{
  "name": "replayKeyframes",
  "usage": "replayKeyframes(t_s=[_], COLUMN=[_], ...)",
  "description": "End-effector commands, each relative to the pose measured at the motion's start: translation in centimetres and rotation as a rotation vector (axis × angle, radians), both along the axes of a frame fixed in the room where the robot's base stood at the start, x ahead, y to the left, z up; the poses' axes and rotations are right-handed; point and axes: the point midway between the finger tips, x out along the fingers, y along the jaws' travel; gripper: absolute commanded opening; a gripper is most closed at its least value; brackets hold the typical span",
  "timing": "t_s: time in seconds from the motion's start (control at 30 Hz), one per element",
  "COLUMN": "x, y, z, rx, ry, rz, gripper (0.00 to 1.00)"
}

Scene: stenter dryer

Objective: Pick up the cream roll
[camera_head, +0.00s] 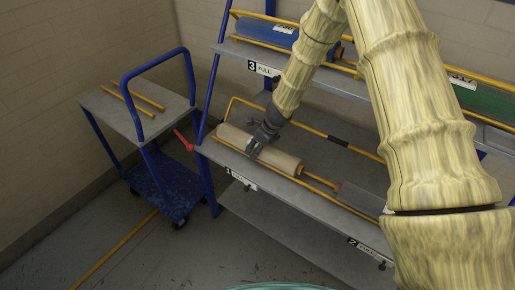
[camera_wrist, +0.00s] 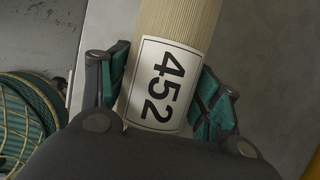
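The cream roll (camera_head: 276,158) lies along the lower shelf of the blue-framed rack, between yellow rails. My gripper (camera_head: 261,143) is down at the roll's middle, reaching from above. In the wrist view the cream roll (camera_wrist: 180,22) runs between the two green-padded fingers of my gripper (camera_wrist: 163,85), with a white "452" label facing the camera. One finger is on each side of the roll, close against it. Whether the pads press on it cannot be told. My gripper hides part of the roll in the head view.
A blue roll (camera_head: 268,33) and a green roll (camera_head: 487,103) lie on the shelf above. A blue trolley (camera_head: 130,108) with yellow bars stands left of the rack. A red lever (camera_head: 184,141) sticks out near the rack's left post. The floor in front is clear.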

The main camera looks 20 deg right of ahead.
Motion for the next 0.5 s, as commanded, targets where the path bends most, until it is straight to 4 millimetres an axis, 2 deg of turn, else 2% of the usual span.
replayKeyframes(t_s=[0.03,0.1,0.13,0.5], x=[0.03,0.05,0.11,0.13], y=[-0.06,-0.08,-0.07,-0.05], z=[0.01,0.01,0.10,0.71], rx=[0.000,-0.001,-0.001,-0.002], ry=[0.000,-0.001,-0.002,-0.002], rz=[-0.001,-0.003,-0.002,-0.001], gripper=[0.32,0.20,0.17,0.17])
